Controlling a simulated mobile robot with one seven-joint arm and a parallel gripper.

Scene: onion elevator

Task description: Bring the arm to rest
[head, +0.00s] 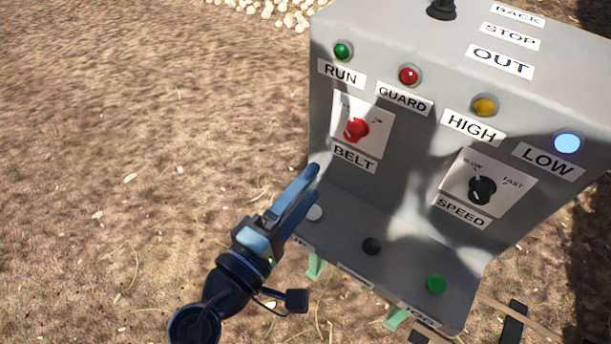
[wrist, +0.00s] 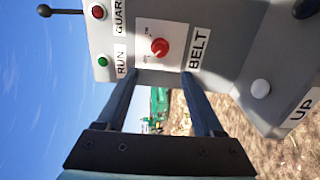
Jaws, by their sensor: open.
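My gripper (head: 315,180) is at the left edge of the grey control box in the head view, pointing up and right. Its two blue fingers are parted with nothing between them. In the wrist view the gripper (wrist: 161,80) frames the box's left edge, just below the BELT plate in the head view's sense. The red BELT knob (head: 356,129) shows ahead of the fingers, and it also shows in the wrist view (wrist: 159,46). I cannot tell whether a fingertip touches the box. My arm reaches in from the bottom of the head view.
The control box (head: 395,195) has a SPEED knob (head: 482,189) and a lower ledge with white (head: 314,212), black (head: 371,246) and green (head: 436,284) buttons. The LOW lamp (head: 567,142) looks bright blue-white. Open ground (head: 130,130) lies left of the box.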

